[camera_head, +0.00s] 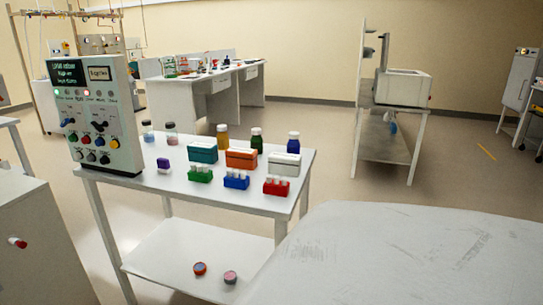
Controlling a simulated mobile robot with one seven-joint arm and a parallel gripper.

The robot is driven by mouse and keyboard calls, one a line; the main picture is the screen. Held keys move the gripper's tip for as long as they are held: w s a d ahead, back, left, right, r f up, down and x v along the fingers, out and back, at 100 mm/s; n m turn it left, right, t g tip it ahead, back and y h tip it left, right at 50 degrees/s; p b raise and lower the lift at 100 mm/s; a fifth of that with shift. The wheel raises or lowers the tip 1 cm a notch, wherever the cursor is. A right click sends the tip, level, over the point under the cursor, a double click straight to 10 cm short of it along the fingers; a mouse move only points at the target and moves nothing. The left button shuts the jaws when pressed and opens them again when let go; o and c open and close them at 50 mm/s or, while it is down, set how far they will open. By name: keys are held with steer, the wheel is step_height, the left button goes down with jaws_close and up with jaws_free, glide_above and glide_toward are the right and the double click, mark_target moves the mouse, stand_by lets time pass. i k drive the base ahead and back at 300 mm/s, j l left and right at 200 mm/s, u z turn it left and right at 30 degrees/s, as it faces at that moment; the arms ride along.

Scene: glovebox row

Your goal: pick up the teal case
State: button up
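My gripper is not in view.
A grey case (285,165) and blue (236,180) and red (276,186) vial racks stand to the right. Bottles stand behind, including an amber one (222,137). A control box (95,115) rises at the left end. A purple-labelled item (163,166) lies nearby.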

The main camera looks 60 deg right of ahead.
mark_target(200, 153)
steer(key=z, duration=1.65)
